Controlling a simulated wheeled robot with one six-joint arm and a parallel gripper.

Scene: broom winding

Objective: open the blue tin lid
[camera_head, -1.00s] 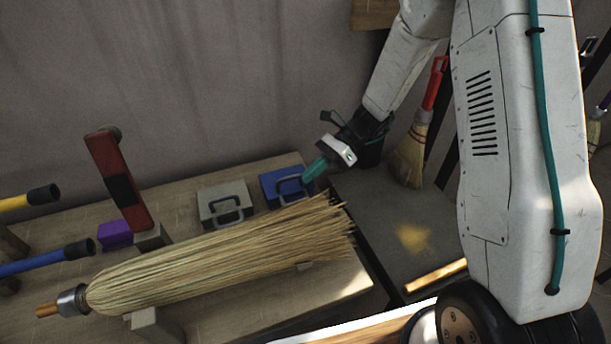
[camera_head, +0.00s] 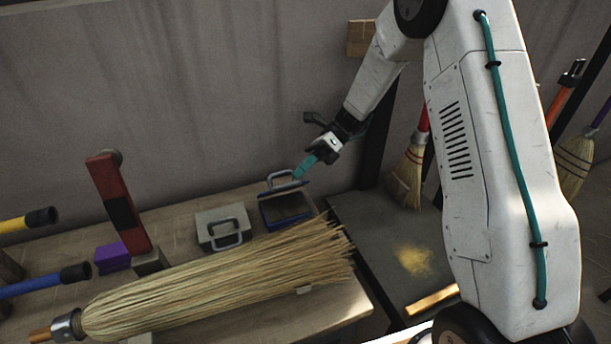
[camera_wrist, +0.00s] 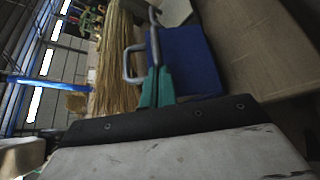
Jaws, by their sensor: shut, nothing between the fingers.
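The blue tin (camera_head: 267,214) stands on the bench behind the broom's bristle tips. Its lid (camera_head: 286,188) is raised at the back, seen nearly edge-on, and the tin's dark inside shows. The lid's grey handle (camera_head: 278,175) is up beside my fingers. My gripper (camera_head: 303,168), with teal fingers, is shut and empty at the right end of the handle. In the wrist view, the fingers (camera_wrist: 156,88) are by the grey handle (camera_wrist: 132,66), in front of the blue lid face (camera_wrist: 188,60). I cannot tell whether they touch it.
A grey tin (camera_head: 215,220) with a handle stands left of the blue tin. A large straw broom (camera_head: 210,280) lies in front of both. A red upright piece (camera_head: 117,200) and a purple block (camera_head: 112,257) are farther left. The wall (camera_head: 180,100) is close behind.

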